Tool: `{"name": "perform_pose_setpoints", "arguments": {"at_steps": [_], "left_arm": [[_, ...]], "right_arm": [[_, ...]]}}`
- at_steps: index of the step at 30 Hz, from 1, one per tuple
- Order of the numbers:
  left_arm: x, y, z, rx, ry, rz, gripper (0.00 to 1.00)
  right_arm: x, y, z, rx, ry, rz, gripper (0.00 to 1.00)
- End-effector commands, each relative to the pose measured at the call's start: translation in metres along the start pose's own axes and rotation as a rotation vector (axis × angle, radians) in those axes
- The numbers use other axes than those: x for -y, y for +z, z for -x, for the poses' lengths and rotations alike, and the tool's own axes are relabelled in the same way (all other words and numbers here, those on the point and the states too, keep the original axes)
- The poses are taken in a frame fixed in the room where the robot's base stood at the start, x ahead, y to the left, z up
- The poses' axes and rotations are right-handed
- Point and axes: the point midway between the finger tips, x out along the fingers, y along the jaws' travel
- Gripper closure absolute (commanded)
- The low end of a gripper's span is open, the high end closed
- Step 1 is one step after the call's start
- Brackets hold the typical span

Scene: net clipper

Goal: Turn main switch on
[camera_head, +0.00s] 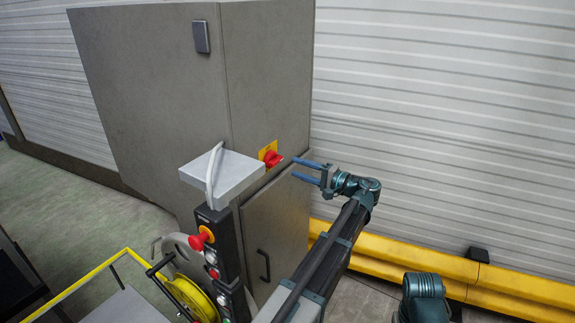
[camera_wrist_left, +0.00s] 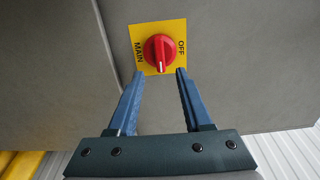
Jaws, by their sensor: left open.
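The main switch is a red rotary knob (camera_head: 272,159) on a yellow plate, mounted on the side of the grey cabinet. In the left wrist view the knob (camera_wrist_left: 158,50) sits near the top middle, with its raised grip running up and down the picture. The plate (camera_wrist_left: 178,27) reads MAIN on the left and OFF on the right, printed sideways. My left gripper (camera_head: 295,168) is open in front of the switch, pointing at it. In the left wrist view its blue fingers (camera_wrist_left: 160,73) lie left and right below the knob, apparently not touching it.
The grey cabinet (camera_head: 160,90) fills the left and middle. A control post with a red button (camera_head: 199,241) and a pale box (camera_head: 222,175) stands close left of my arm. A yellow barrier (camera_head: 400,257) runs along the ribbed wall at right.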

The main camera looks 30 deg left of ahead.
Motion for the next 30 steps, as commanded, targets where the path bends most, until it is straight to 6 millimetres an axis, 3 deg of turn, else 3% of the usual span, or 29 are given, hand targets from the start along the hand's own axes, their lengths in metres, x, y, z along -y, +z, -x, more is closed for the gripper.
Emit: {"name": "perform_pose_setpoints", "arguments": {"at_steps": [6, 12, 30], "left_arm": [[0.000, -0.001, 0.045, -0.002, 0.000, 0.000, 0.50], [0.000, 0.000, 0.068, 0.000, 0.000, 0.000, 0.50], [0.000, 0.000, 0.075, 0.000, 0.001, 0.000, 0.50]], "right_arm": [[0.000, 0.000, 0.000, 0.000, 0.000, 0.000, 0.50], [0.000, 0.000, 0.000, 0.000, 0.000, 0.000, 0.50], [0.000, 0.000, 0.000, 0.000, 0.000, 0.000, 0.50]]}}
